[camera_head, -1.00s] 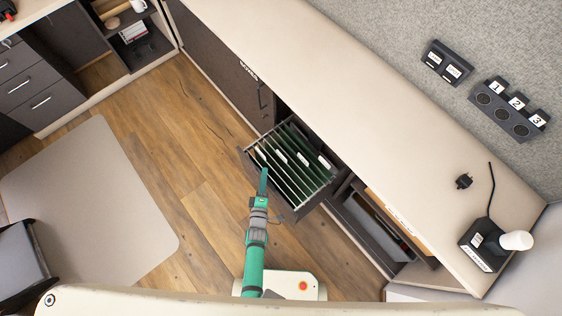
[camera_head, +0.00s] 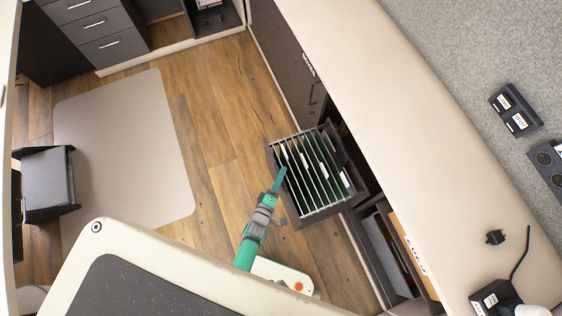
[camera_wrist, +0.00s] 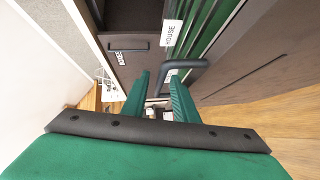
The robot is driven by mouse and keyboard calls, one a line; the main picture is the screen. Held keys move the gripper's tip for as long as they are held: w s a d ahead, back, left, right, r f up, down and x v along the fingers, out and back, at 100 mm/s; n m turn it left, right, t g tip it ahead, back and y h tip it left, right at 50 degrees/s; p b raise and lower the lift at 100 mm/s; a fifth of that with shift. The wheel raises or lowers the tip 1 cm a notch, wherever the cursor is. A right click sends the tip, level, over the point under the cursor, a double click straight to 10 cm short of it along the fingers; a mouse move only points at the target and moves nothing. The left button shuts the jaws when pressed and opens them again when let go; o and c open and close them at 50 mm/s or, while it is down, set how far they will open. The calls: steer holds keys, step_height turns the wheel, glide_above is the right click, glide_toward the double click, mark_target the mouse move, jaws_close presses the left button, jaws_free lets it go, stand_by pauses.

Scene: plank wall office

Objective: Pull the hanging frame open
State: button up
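The hanging frame (camera_head: 296,218) is a dark pull-out with a rail frame and green hanging files with white tabs. It stands out from the cabinet under the long counter. My gripper (camera_head: 279,178) is at its front, on the left side in the head view. In the wrist view, my green fingers (camera_wrist: 158,82) are apart with a visible gap. A dark bar handle (camera_wrist: 188,64) reaches to the fingertips, with its bent end appearing between them. Firm contact cannot be told. A white label reading HOUSE (camera_wrist: 171,33) is just above the handle.
A lower open drawer (camera_head: 376,262) sits right of the hanging frame. The counter (camera_head: 400,110) runs above. A chair (camera_head: 45,185) stands on a grey mat (camera_head: 130,150) at left. Wooden floor (camera_head: 210,130) lies clear between mat and cabinet.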

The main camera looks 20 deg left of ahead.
steer(key=shift+s, duration=0.1)
steer(key=s+r, duration=0.1)
steer(key=s, duration=0.9)
steer(key=shift+s+a+r, duration=0.2)
steer(key=shift+s+r, duration=0.05)
steer(key=shift+r, duration=0.05)
steer(key=s+d+r+m, duration=0.3)
steer(key=d+r+m, duration=0.1)
steer(key=r, duration=0.6)
steer(key=s+d+r+m, duration=0.4)
steer(key=d+r+m, duration=0.1)
steer(key=r, duration=0.6)
steer(key=s+d+r+m+g, duration=0.1)
steer(key=s+d+r+m, duration=0.3)
steer(key=r+m, duration=0.3)
step_height(320, 180, up, 4)
steer(key=shift+s+d+r+y, duration=0.15)
steer(key=shift+d+r+y, duration=0.05)
steer(key=shift+y, duration=0.1)
